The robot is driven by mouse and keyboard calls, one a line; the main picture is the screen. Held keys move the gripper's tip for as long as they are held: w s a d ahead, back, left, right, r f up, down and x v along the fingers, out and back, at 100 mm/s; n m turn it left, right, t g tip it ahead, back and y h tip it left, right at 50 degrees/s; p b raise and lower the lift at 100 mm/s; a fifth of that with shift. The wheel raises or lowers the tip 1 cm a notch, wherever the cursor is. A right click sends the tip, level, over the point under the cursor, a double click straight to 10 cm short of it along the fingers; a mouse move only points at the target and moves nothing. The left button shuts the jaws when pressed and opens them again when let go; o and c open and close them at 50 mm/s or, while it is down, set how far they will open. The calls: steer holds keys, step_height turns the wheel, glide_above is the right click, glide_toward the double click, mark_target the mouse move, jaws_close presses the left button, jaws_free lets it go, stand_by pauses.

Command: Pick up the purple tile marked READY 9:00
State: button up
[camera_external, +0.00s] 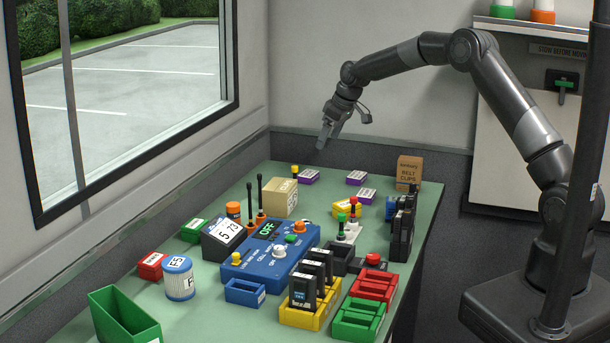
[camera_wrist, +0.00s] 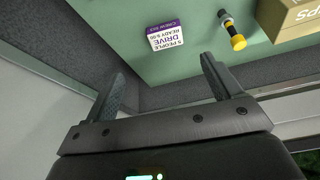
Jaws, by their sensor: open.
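Three small purple tiles with white labels lie flat near the far end of the green table: the left tile (camera_external: 309,176), the middle tile (camera_external: 356,178) and the front right tile (camera_external: 366,195). Their print is too small to read in the external view. My gripper (camera_external: 321,142) is open and empty, above and apart from the left tile. The wrist view shows its fingers (camera_wrist: 163,72) spread, with the tile beyond them.
A brown box (camera_external: 408,171) stands at the back right. A blue console (camera_external: 268,256), radios and coloured trays crowd the nearer table. The wall and window border the far end.

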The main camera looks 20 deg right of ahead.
step_height(320, 180, down, 2)
steer(key=w, duration=0.1)
glide_above(309, 173)
steer(key=s+d, duration=0.2)
steer(key=f, duration=0.5)
steer(key=shift+d, duration=0.2)
steer(key=shift+a+x, duration=0.25)
steer(key=shift+x, duration=1.05)
steer(key=shift+a+x, duration=0.2)
steer(key=shift+x, duration=1.15)
steer(key=shift+r, duration=0.15)
steer(key=c, duration=1.1)
